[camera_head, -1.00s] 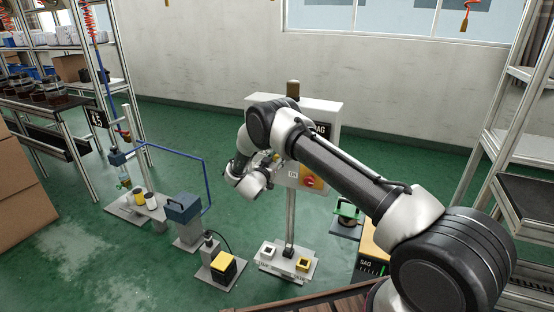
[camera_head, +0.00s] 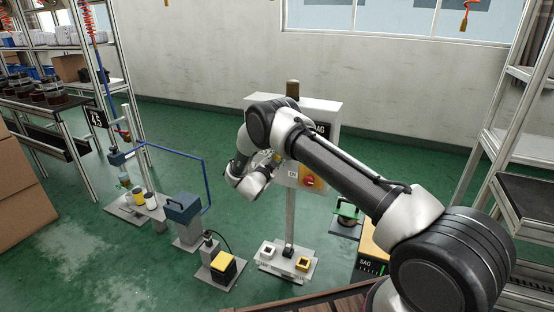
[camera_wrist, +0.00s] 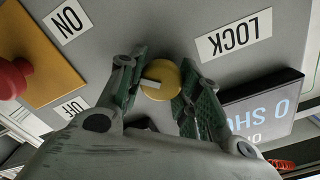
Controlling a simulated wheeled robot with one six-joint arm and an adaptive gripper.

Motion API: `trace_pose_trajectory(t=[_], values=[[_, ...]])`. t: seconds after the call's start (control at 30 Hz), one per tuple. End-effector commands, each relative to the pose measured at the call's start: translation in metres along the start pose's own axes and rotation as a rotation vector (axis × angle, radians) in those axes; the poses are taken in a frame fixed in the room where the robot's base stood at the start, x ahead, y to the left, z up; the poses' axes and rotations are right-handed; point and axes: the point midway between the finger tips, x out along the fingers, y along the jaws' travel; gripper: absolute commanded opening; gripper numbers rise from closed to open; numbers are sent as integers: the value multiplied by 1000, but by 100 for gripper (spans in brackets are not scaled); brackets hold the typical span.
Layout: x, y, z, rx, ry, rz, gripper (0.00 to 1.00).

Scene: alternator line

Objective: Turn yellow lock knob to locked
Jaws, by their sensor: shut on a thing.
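The yellow lock knob (camera_wrist: 161,80) is a round disc with a pale pointer bar, on the grey panel in the wrist view. Its bar points left in that picture, away from the LOCK label (camera_wrist: 234,36) at the upper right. My gripper (camera_wrist: 161,86) has its two green-padded fingers on either side of the knob, closed on it. In the head view the control box (camera_head: 318,110) stands on a post, and my arm covers much of its face. The knob is hidden or too small to tell there.
A red knob (camera_wrist: 10,78) on a yellow plate with ON and OFF labels sits left of the lock knob. A dark display (camera_wrist: 262,105) is close at the right finger. In the head view, several small stations stand on the green floor below, including a yellow-topped block (camera_head: 223,267).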

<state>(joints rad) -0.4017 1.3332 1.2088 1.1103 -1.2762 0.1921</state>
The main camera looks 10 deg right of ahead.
Motion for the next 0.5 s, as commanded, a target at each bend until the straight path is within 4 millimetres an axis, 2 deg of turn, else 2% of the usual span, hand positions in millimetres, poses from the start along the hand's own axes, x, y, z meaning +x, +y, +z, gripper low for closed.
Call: trace_pose_trajectory(t=[0.5], values=[[-1, 3, 1, 482, 0, 2, 10]])
